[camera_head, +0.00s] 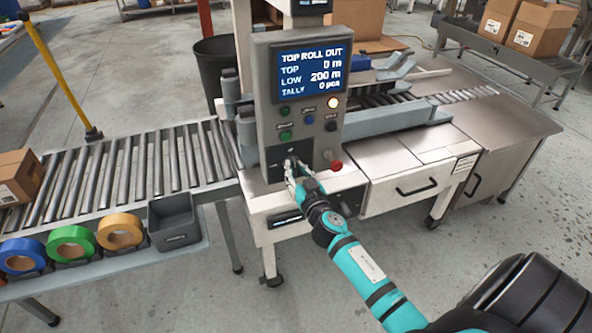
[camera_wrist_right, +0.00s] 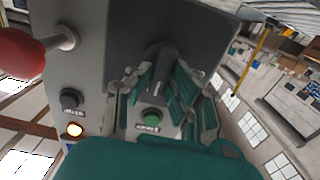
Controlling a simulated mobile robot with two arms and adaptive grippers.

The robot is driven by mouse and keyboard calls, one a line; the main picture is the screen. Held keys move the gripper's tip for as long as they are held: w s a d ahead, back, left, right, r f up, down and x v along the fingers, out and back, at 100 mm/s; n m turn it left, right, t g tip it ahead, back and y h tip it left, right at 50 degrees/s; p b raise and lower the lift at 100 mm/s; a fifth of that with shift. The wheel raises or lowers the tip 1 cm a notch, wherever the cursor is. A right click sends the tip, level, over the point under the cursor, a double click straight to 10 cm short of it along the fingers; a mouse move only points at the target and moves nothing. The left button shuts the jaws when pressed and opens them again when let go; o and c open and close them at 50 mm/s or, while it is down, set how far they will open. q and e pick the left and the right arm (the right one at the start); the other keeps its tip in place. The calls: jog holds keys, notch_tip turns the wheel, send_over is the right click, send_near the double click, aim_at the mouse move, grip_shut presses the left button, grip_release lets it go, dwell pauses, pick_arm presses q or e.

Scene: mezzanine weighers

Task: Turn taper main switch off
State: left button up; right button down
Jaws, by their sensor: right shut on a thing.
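The taper's control panel (camera_head: 262,112) is a grey box with a lit screen that reads "TOP ROLL OUT". The main switch is a dark rotary knob (camera_wrist_right: 159,64) on a dark plate low on the panel; the plate (camera_head: 273,157) shows beside my fingers in the head view. My right gripper (camera_head: 293,167) reaches the plate from the front right. In the right wrist view its fingers (camera_wrist_right: 157,88) are shut on the knob from both sides. The knob is mostly hidden in the head view, and I cannot read its position marks. My left gripper is not in view.
A red mushroom button (camera_head: 335,165) sticks out just right of the switch. Green and dark buttons and a lit lamp (camera_head: 333,102) sit above. A roller conveyor (camera_head: 150,165) runs left, with tape rolls (camera_head: 72,243) and a grey bin (camera_head: 176,220) in front.

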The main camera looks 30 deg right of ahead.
jog(key=shift+n, duration=0.3)
jog(key=n, duration=0.4)
jog(key=shift+a+f+n, duration=0.1)
jog(key=shift+n, duration=0.2)
jog(key=n, duration=0.4)
jog(key=shift+a+f+b, duration=0.1)
jog(key=shift+b, duration=0.3)
jog(key=shift+a+f+n, duration=0.1)
jog(key=shift+n, duration=2.1)
jog(key=shift+f+n, duration=0.1)
jog(key=shift+n, duration=2.1)
jog(key=c, duration=1.2)
grip_release()
jog(key=shift+c, duration=0.2)
